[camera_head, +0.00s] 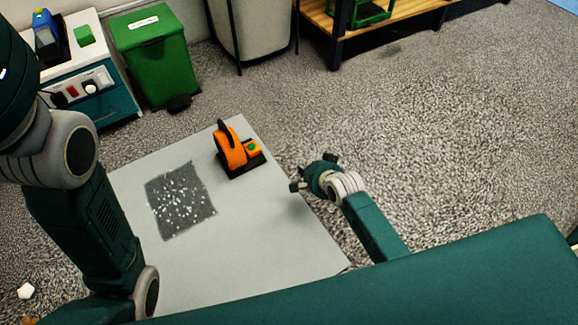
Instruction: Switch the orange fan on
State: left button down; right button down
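The orange fan (230,148) stands on a black base near the far right edge of the light grey table (262,235). A small orange block with a green button (252,147) sits on the right of its base. My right gripper (313,172) is to the right of the fan and nearer to me, by the table's right edge, apart from the fan. Its fingers look spread and nothing shows between them. My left arm fills the left side of the view, and its gripper is out of the picture.
A dark grey mat (181,200) with white specks lies on the table left of the fan. A green bin (155,58) and a white-and-teal cabinet (95,75) stand behind. A wooden shelf (395,12) is at the back. Carpet to the right is clear.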

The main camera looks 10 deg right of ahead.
jog(key=shift+w+f, duration=0.1)
jog(key=shift+f, duration=0.5)
dwell(0.5)
dwell(0.3)
